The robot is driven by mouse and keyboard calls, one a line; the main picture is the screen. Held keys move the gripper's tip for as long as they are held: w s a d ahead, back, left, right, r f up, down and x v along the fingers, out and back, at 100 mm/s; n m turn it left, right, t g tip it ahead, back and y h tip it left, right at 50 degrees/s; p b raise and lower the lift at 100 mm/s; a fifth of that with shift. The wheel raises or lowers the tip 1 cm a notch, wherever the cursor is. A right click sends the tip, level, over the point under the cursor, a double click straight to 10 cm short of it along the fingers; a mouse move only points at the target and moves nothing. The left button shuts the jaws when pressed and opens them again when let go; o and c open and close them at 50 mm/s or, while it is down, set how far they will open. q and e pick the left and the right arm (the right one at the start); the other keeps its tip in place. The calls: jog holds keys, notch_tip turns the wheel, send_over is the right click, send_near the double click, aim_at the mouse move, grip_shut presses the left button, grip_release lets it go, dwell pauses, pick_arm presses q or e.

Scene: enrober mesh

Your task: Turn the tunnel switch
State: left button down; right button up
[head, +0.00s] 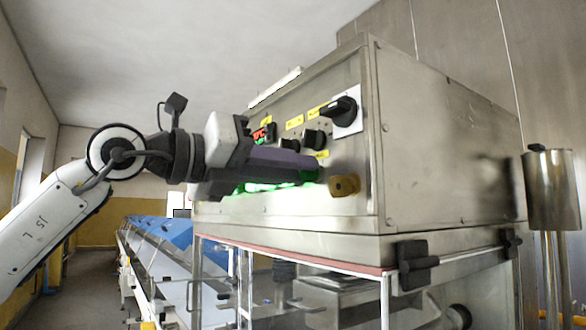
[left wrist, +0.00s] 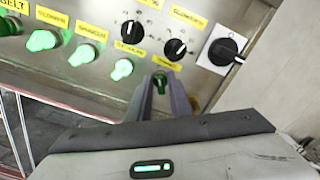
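A row of green rotary switches runs along the steel machine's panel in the left wrist view. One darker green switch (left wrist: 160,82) sits between the fingertips of my left gripper (left wrist: 160,88); its yellow label (left wrist: 165,63) is too small to read surely. The fingers stand slightly apart, one on each side of this switch; whether they touch it I cannot tell. In the head view my left gripper (head: 318,168) reaches across the front of the panel, and its fingers hide most of the green switches. My right gripper is not in view.
Two black dials (left wrist: 132,32) (left wrist: 175,49) sit just above the switch, and a big black rotary handle (head: 338,110) on a white plate is close by. Lit green switches (left wrist: 82,54) lie to the left. A brass-coloured fitting (head: 344,186) is near the fingertips.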

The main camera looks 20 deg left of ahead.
pick_arm(q)
jog(key=shift+m, duration=0.3)
jog(key=shift+s+d+m, duration=0.1)
jog(key=shift+d+m, duration=0.05)
jog(key=shift+m, duration=2.65)
jog(key=shift+s+d+m, duration=0.1)
jog(key=shift+m, duration=2.7)
jog(key=c, duration=1.8)
grip_release()
jog(key=shift+c, duration=0.2)
